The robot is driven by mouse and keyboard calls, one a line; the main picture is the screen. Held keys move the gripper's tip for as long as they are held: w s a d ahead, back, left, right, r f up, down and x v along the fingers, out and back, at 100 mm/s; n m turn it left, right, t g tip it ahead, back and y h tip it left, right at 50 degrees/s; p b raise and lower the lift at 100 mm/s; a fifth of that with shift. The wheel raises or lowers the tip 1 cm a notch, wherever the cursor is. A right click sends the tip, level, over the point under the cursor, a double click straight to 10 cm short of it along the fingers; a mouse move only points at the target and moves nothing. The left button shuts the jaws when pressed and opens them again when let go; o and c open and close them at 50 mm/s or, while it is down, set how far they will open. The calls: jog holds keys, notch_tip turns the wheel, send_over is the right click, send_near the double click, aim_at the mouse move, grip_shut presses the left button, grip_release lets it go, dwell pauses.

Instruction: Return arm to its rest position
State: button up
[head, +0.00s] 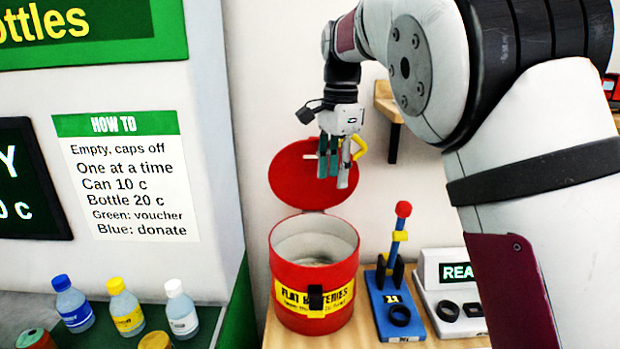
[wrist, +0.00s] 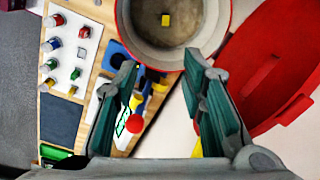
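My gripper (head: 336,180) hangs fingers-down above the red battery bin (head: 312,298), in front of its raised red lid (head: 305,172). In the wrist view my gripper (wrist: 160,64) has its green-grey fingers well apart with nothing held between them. The round mouth of the bin (wrist: 223,30) lies beyond the fingertips, and a small yellow block (wrist: 166,20) rests on its floor. The lid (wrist: 272,75) stands open to the right in that view. My arm reaches in from the right in the head view.
A blue stand (head: 393,312) with a red-knobbed upright is close right of the bin. A white tester (head: 455,300) sits beside it. Bottles (head: 126,308) stand on the green counter at left, below a sign panel (head: 125,175). A wooden shelf (head: 388,105) is behind.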

jog(key=s+d+r+n+t+y, duration=0.1)
jog(key=s+d+r+n, duration=0.15)
jog(key=s+d, duration=0.35)
jog(key=s+d+r+n+t, duration=0.1)
jog(key=s+d+r+n, duration=0.2)
jog(key=s, duration=0.6)
jog(key=s+d+f+n+t, duration=0.1)
jog(key=s+d+f+n, duration=0.1)
jog(key=s, duration=0.7)
jog(key=s+d+f+n+t+h, duration=0.1)
jog(key=s+d+f+n+t, duration=0.1)
jog(key=s+f+n, duration=0.3)
jog(key=s+f, duration=0.1)
jog(key=s, duration=0.3)
jog(key=shift+s+d+f, duration=0.15)
jog(key=shift+d+f, duration=0.1)
jog(key=shift+d, duration=0.1)
